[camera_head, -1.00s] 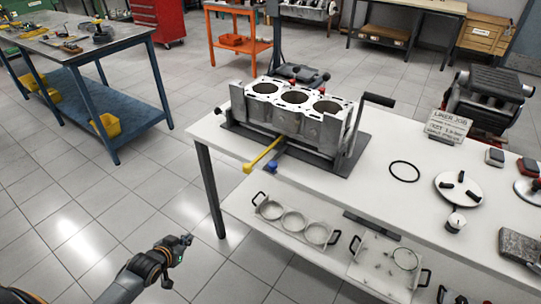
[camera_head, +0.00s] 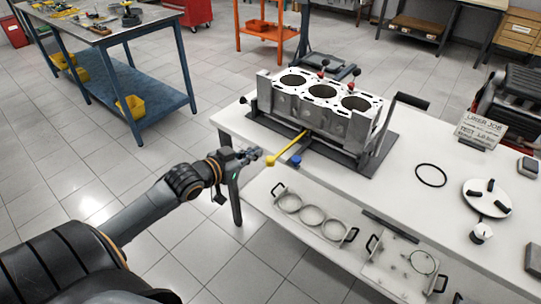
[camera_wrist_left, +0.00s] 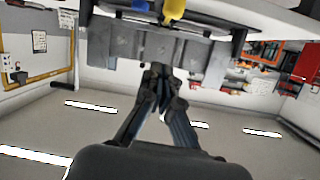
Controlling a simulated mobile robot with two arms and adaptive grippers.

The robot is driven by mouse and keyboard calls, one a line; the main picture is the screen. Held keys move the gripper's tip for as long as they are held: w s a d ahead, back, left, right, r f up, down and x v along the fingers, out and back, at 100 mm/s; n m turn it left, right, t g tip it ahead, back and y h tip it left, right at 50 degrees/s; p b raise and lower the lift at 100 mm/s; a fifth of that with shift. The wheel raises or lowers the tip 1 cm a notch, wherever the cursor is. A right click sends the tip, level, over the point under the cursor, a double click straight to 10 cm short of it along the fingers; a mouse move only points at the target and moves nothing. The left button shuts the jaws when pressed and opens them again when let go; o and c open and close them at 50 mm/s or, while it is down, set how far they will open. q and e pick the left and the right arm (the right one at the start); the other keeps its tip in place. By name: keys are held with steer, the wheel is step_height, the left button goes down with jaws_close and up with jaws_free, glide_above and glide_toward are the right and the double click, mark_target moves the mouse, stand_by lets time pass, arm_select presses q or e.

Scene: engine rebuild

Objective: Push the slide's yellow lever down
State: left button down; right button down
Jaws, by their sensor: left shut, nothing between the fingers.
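The slide's yellow lever (camera_head: 287,148) sticks out from the fixture under the engine block (camera_head: 318,98), over the table's near left edge, ending in a round knob. The lever's yellow end also shows at the top of the left wrist view (camera_wrist_left: 173,10). My left gripper (camera_head: 254,155) is shut and empty, just left of the knob; whether it touches the knob I cannot tell. Its closed fingers also show in the left wrist view (camera_wrist_left: 160,78). A blue knob (camera_head: 296,160) sits right beside the lever. My right gripper is not in view.
The white table (camera_head: 372,197) carries a black ring (camera_head: 431,175), a white disc (camera_head: 487,198) and a sign (camera_head: 481,130). A lower shelf (camera_head: 265,208) holds a plate with rings. A blue workbench (camera_head: 100,75) stands at the left. The floor between is clear.

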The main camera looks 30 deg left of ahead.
arm_select(q)
glide_above(270, 161)
steer(key=w, duration=0.3)
step_height(270, 161, down, 3)
steer(key=shift+s+f+p, duration=0.55)
steer(key=shift+s+f, duration=0.4)
steer(key=shift+s+a+f, duration=0.1)
steer(key=shift+s+f, duration=0.45)
steer(key=shift+s, duration=0.05)
steer(key=shift+f, duration=0.1)
